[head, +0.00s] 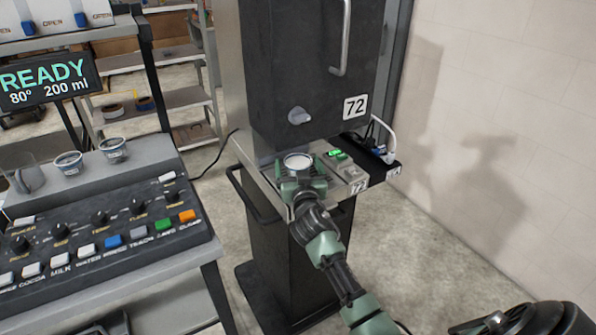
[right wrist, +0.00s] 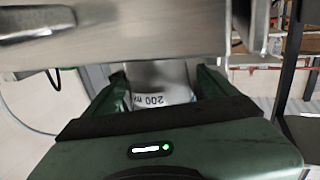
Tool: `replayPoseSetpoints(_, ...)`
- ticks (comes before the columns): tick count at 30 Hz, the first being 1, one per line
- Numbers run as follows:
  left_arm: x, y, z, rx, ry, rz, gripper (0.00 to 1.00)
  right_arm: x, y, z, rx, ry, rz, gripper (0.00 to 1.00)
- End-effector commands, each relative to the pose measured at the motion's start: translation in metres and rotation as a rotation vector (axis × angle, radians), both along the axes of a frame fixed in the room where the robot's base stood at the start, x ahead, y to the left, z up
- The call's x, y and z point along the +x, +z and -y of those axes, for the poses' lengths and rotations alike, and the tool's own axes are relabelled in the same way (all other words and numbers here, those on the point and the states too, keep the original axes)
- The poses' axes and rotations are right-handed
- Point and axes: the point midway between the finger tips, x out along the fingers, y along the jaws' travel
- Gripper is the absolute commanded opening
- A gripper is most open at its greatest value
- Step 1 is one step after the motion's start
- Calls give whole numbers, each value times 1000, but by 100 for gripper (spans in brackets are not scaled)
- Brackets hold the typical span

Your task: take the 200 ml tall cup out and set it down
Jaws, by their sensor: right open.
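The 200 ml tall cup (head: 298,161) stands at the front of the cabinet marked 72, below its knob, with its pale round top showing. In the right wrist view the cup (right wrist: 160,96) shows a white band with an upside-down "200" marking. My right gripper (head: 300,179) reaches the cup from the front. Its open fingers (right wrist: 161,88) stand on either side of the cup, and I cannot tell whether they touch it. The gripper hides the cup's lower part in the head view. My left gripper is out of view.
The cabinet's dark upper body (head: 310,75) overhangs the cup closely. A ledge with green-lit switches (head: 340,157) and cables lies just right. A READY display (head: 48,82) reads 80° and 200 ml.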

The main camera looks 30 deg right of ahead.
Motion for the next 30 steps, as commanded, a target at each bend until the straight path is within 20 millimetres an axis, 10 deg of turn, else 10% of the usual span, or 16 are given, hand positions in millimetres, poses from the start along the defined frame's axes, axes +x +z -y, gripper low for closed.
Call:
replayPoseSetpoints(14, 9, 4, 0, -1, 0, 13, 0, 23, 0, 10, 0, 0, 0, 87)
replayPoseSetpoints(22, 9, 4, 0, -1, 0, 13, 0, 23, 0, 10, 0, 0, -1, 15)
replayPoseSetpoints(30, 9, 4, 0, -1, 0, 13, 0, 23, 2, 10, 0, 0, 2, 11)
